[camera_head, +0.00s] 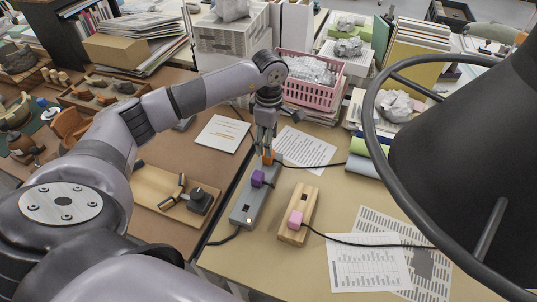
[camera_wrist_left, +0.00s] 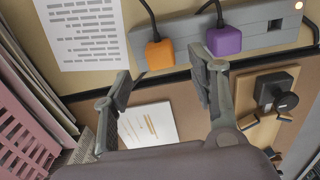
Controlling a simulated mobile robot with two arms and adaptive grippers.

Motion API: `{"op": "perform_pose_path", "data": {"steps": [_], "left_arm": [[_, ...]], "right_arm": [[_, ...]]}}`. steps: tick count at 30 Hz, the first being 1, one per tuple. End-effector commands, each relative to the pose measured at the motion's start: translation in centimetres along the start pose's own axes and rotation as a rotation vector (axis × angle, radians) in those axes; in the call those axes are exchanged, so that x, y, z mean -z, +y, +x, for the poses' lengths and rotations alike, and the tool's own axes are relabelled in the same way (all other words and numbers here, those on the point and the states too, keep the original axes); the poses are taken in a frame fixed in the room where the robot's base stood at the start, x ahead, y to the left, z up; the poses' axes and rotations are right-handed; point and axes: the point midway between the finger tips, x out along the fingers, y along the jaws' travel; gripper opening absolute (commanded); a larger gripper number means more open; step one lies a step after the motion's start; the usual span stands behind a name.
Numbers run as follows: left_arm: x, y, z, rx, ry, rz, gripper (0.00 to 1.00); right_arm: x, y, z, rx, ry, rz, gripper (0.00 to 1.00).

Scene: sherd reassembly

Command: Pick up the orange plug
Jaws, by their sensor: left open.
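The orange plug (camera_head: 267,160) sits at the far end of a grey power strip (camera_head: 243,207), with a black cable running from it. It also shows in the left wrist view (camera_wrist_left: 160,55), next to the purple plug (camera_wrist_left: 224,41). The purple plug also shows in the head view (camera_head: 258,179), nearer the front. My left gripper (camera_head: 267,145) is just above the orange plug. In the left wrist view my left gripper (camera_wrist_left: 163,68) is open, its fingers apart on either side of the line to the orange plug and nothing between them. My right gripper is not in view.
A wooden block (camera_head: 299,222) with a pink plug (camera_head: 295,219) lies right of the strip. A pink basket (camera_head: 309,92) stands behind the gripper. A wooden board (camera_head: 160,198) with a dark object lies left. A large dark hooped shape (camera_head: 460,150) fills the right side.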

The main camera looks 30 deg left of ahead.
Motion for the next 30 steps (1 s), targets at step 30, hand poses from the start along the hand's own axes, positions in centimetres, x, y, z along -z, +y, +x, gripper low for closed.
{"op": "perform_pose_path", "data": {"steps": [30], "left_arm": [[0.1,0.0,6.5,0.000,-0.001,0.000,0.42]], "right_arm": [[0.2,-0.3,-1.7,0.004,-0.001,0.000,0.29]]}}
